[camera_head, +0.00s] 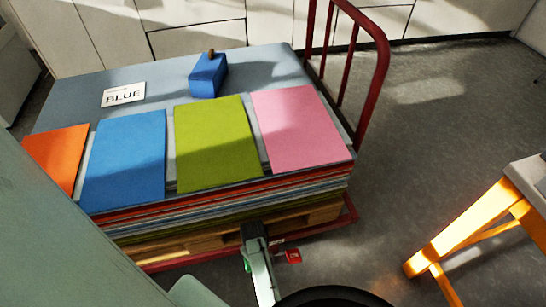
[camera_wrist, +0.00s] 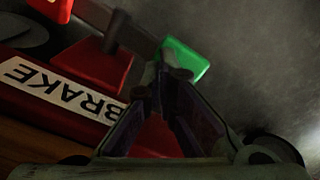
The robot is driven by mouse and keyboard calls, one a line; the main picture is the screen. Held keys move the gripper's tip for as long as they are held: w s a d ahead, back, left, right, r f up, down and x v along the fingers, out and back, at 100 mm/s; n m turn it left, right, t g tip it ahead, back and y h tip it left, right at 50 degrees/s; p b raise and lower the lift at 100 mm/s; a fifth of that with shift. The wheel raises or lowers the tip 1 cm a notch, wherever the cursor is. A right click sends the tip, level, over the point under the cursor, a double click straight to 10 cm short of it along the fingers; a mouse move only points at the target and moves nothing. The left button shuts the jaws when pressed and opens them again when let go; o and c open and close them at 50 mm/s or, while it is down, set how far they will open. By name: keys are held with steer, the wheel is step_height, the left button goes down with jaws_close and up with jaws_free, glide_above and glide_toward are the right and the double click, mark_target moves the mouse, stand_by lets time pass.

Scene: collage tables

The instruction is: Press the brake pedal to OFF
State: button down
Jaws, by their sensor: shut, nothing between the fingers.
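A green pedal pad (camera_wrist: 186,60) shows in the wrist view, beside the end of a dark bar. A red pedal plate (camera_wrist: 96,64) lies to its left, above a white label reading BRAKE (camera_wrist: 62,92) that appears upside down. My gripper (camera_wrist: 168,74) is shut and empty, with its tips at the lower left edge of the green pad. I cannot tell whether they touch. In the head view, a small red pad (camera_head: 293,256) with a white mark shows beside my gripper at the cart's front edge. My gripper's tips are hard to make out there.
The red-railed cart (camera_head: 384,62) carries a stack topped by orange, blue, green and pink sheets, a blue block (camera_head: 208,75) and a BLUE card (camera_head: 123,94). A yellow-legged table (camera_head: 470,230) stands at the right. The floor between is open.

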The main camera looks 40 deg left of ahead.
steer(key=shift+f+b, duration=1)
steer(key=shift+f, duration=0.6)
stand_by(0.5)
steer(key=shift+s+f+b, duration=0.1)
steer(key=shift+f+b, duration=0.6)
steer(key=shift+f, duration=0.1)
stand_by(0.3)
steer(key=shift+r, duration=0.1)
steer(key=shift+s+r+p, duration=0.1)
steer(key=shift+r+p, duration=0.45)
steer(key=shift+p, duration=0.5)
steer(key=r+p, duration=0.6)
steer(key=shift+w, duration=0.2)
